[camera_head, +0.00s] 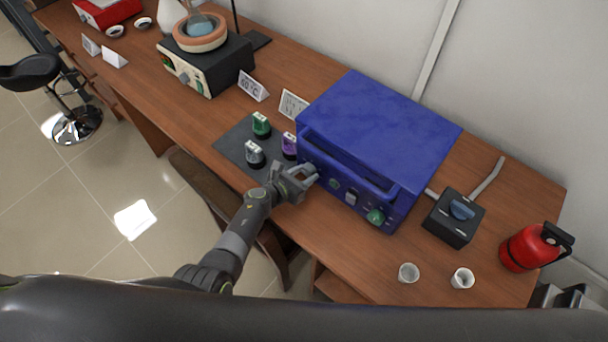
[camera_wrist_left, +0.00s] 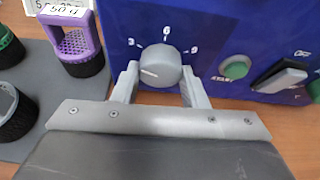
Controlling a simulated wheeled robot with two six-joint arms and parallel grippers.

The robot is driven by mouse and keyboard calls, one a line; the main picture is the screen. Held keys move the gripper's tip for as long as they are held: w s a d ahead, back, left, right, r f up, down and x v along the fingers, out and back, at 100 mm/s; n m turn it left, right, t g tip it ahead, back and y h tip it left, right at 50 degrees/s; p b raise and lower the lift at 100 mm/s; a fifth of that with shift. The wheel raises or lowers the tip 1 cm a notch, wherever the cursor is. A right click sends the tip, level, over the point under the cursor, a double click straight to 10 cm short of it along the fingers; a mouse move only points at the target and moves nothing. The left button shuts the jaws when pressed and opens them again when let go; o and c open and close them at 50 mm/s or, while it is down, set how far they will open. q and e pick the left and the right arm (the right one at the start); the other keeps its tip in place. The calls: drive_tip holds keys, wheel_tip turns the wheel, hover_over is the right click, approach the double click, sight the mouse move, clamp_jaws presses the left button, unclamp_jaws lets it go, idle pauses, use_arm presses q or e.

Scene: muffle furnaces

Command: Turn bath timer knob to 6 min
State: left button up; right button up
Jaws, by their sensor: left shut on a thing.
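The blue bath (camera_head: 375,120) stands on the wooden table, its front facing me. Its grey round timer knob (camera_wrist_left: 160,66) shows in the left wrist view, with a 3 at its upper left, a 6 above it and a 9 at its upper right. The knob's white mark points left, a little below the 3. My left gripper (camera_head: 303,174) is at the bath's front left; its fingers (camera_wrist_left: 161,88) stand either side of the knob and are shut on it. The gripper hides the knob in the head view. My right gripper is not in view.
Right of the knob are a green button (camera_wrist_left: 236,67) and a rocker switch (camera_wrist_left: 282,77). Left of the bath, green, purple and grey-topped holders stand on a dark mat (camera_head: 232,143). A black control box (camera_head: 454,219), cups (camera_head: 408,272) and a red bottle (camera_head: 528,249) stand to the right.

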use_arm(q)
drive_tip(key=shift+m+t+y+b, duration=0.4)
drive_tip(key=shift+m+y+b, duration=0.3)
drive_tip(key=shift+m, duration=0.4)
drive_tip(key=o, duration=1)
drive_tip(key=shift+s, duration=0.1)
